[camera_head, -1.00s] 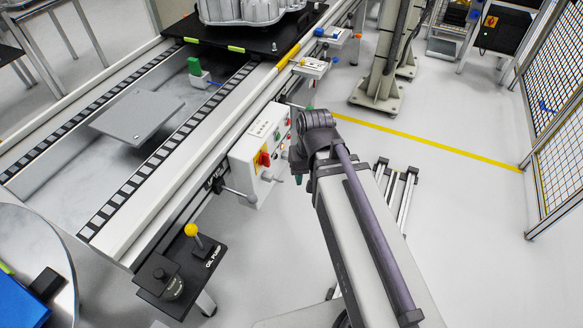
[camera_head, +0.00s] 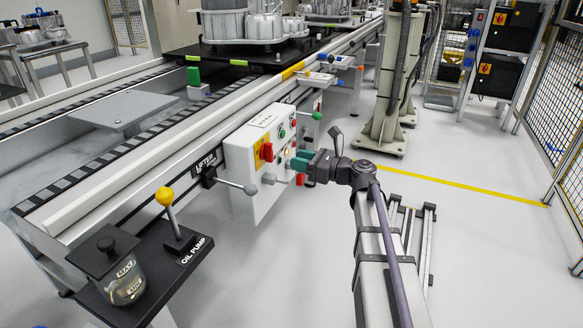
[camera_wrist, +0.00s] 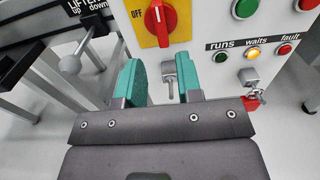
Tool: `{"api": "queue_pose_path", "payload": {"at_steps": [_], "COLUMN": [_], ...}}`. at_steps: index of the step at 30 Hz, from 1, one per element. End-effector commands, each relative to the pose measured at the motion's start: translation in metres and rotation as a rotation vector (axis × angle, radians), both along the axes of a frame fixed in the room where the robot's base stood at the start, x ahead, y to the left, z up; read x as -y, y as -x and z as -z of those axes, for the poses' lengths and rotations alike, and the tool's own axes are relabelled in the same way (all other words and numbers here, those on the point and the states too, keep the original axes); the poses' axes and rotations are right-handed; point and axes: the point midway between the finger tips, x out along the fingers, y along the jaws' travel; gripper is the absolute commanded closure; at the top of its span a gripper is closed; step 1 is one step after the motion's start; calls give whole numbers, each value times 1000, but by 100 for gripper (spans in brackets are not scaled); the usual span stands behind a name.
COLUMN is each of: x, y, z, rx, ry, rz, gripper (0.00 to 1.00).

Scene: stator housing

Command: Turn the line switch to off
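A white control box (camera_head: 262,160) on the side of the rail line carries a red rotary switch (camera_head: 266,152) on a yellow plate. In the wrist view the red switch (camera_wrist: 157,17) has its white mark upright, with "OFF" printed to its left. A grey lever switch (camera_wrist: 169,75) is below the yellow plate, seen between my fingers. No visible lettering says which is the line switch. My gripper (camera_wrist: 162,84) is open, with teal fingers apart, below the red switch. In the head view my gripper (camera_head: 302,160) is right of the box front. I see no contact.
A lifter lever (camera_wrist: 70,63) sticks out left of the box. Lamps marked runs, waits and fault (camera_wrist: 253,53) and a small grey switch (camera_wrist: 250,77) are at right. The oil pump lever (camera_head: 165,198) stands front left. Open floor (camera_head: 480,250) lies to the right.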

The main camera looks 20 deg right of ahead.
Motion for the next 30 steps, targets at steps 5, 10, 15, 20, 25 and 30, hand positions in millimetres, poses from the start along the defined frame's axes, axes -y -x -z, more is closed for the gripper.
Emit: {"api": "queue_pose_path", "payload": {"at_steps": [5,10,15,20,25,30], "x": [-7,-18,-28,-38,-48,-58], "y": [-6,-14,-23,-31,-40,-48], "z": [0,1,1,1,1,1], "rx": [1,2,1,2,2,2], "ry": [2,3,3,4,4,4], "rz": [-1,-3,-3,-2,-3,-3], "gripper": [67,67,67,67,67,67]}}
